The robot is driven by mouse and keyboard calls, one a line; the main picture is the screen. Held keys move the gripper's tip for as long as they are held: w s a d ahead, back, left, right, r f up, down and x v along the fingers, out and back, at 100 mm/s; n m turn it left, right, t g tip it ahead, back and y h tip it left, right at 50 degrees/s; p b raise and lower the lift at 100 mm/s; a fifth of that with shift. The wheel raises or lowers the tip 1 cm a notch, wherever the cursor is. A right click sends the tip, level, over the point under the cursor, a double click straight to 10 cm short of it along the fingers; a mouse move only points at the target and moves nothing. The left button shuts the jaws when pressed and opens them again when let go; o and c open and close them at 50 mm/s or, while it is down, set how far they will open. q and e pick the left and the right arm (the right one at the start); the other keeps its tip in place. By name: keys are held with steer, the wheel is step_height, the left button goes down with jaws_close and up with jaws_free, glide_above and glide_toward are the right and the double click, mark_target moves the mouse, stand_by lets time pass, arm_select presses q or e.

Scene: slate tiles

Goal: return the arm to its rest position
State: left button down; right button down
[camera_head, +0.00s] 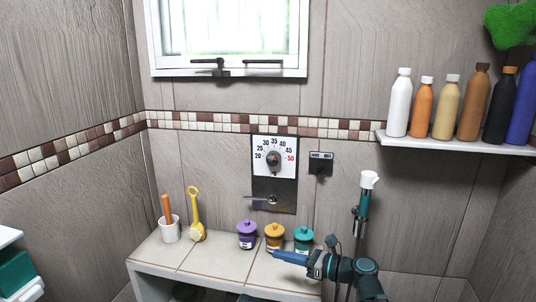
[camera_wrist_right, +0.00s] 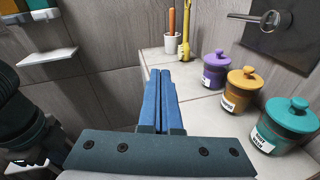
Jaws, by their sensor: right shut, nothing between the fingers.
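My right gripper (camera_head: 275,252) is shut and empty, its blue fingers pressed together; they also show in the right wrist view (camera_wrist_right: 163,78). In the head view my right arm (camera_head: 345,270) reaches in from the lower right, and the gripper points left over the front right part of the tiled bench. In the head view its fingertips overlap the area just in front of the orange lidded jar (camera_head: 275,236). In the right wrist view this jar (camera_wrist_right: 241,92) is apart from the fingers, to their right. My left gripper is not in view.
A purple jar (camera_head: 247,235) and a teal jar (camera_head: 303,238) flank the orange one. A white cup (camera_head: 170,232) and yellow brush (camera_head: 194,215) stand left on the bench (camera_head: 160,252). A wall dial (camera_head: 274,160), shower pole and bottle shelf (camera_head: 450,144) are behind. Left bench front is clear.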

steer(key=s+a+f+n+g+h+p, duration=0.3)
steer(key=s+a+f+n+g+h, duration=0.3)
steer(key=s+f+n, duration=0.55)
steer(key=s+d+n+h+p, duration=0.1)
steer(key=s+d+n+h, duration=0.3)
steer(key=n, duration=0.4)
steer(key=s+d+f+n+g+h+p, duration=0.1)
steer(key=s+d+n+h+p, duration=0.1)
steer(key=s+n+h, duration=0.3)
steer(key=d+n+h, duration=0.1)
steer(key=n, duration=0.3)
steer(key=shift+d+f+g+h+p, duration=0.25)
steer(key=shift+d+g+h+p, duration=0.05)
steer(key=shift+d, duration=0.05)
